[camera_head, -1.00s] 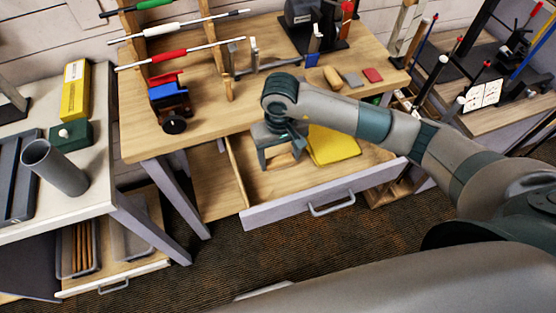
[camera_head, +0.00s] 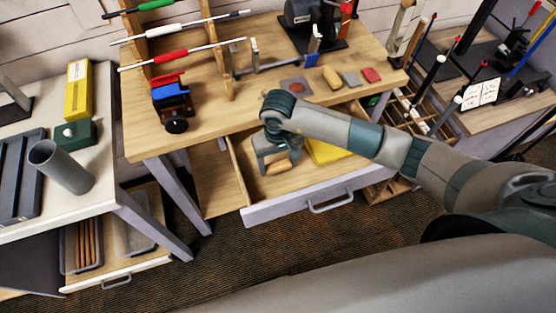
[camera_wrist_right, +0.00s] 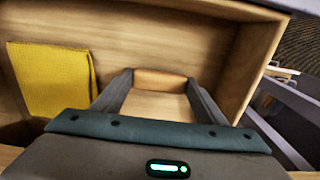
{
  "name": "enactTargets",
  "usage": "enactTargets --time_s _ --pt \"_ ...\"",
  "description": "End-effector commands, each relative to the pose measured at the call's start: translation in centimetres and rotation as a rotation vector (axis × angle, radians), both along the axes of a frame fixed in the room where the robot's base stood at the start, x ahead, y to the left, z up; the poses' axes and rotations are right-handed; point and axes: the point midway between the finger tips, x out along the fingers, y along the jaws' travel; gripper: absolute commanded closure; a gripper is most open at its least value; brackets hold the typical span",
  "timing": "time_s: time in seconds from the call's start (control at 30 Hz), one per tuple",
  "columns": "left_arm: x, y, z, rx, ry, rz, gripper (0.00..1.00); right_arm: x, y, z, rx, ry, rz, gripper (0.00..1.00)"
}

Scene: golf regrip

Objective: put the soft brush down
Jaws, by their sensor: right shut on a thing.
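My right gripper (camera_head: 276,160) reaches down into the open drawer (camera_head: 220,185) under the wooden bench. It is shut on the soft brush (camera_head: 280,167), a tan wooden block that shows between the fingers. In the right wrist view the brush (camera_wrist_right: 158,79) sits between the two grey fingers (camera_wrist_right: 158,92), close to the drawer's wooden floor. Its bristles are hidden, and I cannot tell whether it touches the floor. My left gripper is not in view.
A yellow cloth (camera_head: 325,152) lies in the drawer beside my right gripper; it also shows in the wrist view (camera_wrist_right: 52,78). On the bench above are a tan block (camera_head: 332,78), a grey block (camera_head: 351,80) and a red block (camera_head: 371,75). Bare drawer floor lies left of the gripper.

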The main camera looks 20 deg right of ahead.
Motion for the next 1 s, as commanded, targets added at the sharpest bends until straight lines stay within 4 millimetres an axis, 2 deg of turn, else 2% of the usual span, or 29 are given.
enactTargets --time_s 0.37,0.4,0.43,0.47,0.93,1.0 --pt "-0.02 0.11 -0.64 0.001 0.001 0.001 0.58 0.04 0.0 -0.41 0.0 -0.001 0.0 0.57" --pt "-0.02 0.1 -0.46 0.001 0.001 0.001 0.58 0.02 0.01 -0.26 0.0 0.0 0.0 0.25" --pt "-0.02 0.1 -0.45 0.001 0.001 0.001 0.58 0.01 0.02 -0.25 0.0 0.0 0.0 0.18" --pt "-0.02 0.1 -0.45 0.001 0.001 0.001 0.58 0.01 0.01 -0.25 0.0 0.0 0.0 0.16" --pt "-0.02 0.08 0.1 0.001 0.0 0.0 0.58 -0.01 0.03 0.17 0.001 0.0 0.0 0.16" --pt "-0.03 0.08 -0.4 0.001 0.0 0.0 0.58 0.13 0.03 0.43 0.002 -0.003 0.001 0.16"
